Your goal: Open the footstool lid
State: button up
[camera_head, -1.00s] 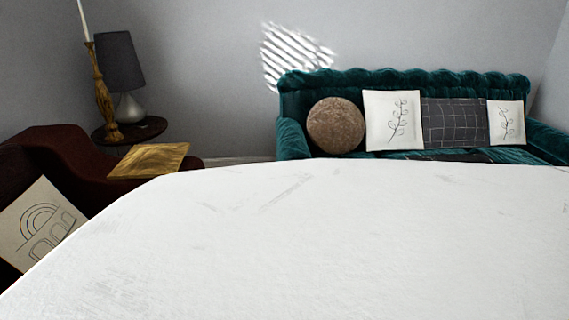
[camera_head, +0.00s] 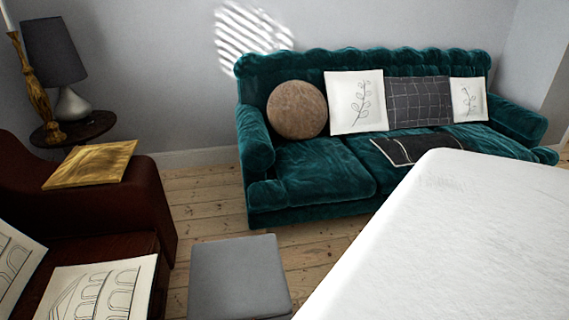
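The footstool (camera_head: 238,277) is a low grey block with a flat, square-looking top. It stands on the floorboards at the bottom centre-left of the head view, between the dark red seat and the teal sofa. Its top lies flat and looks closed. Its lower part is cut off by the bottom edge of the picture, and I cannot make out a lid seam. My gripper is not in view.
A teal sofa (camera_head: 315,172) with cushions stands against the back wall. A dark red armchair (camera_head: 150,200) is at left, near a side table (camera_head: 88,130) with a lamp. A large white surface very close to the camera hides the lower right. Bare floorboards (camera_head: 205,205) lie behind the footstool.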

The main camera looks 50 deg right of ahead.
aim_at(242, 279)
jog(key=k+z, duration=0.2)
jog(key=z, duration=0.25)
jog(key=k+z, duration=0.15)
jog(key=z, duration=0.25)
jog(key=k+l, duration=0.1)
jog(key=k, duration=0.45)
jog(key=i+j+z, duration=0.15)
jog(key=i+z, duration=0.3)
jog(key=i, duration=0.55)
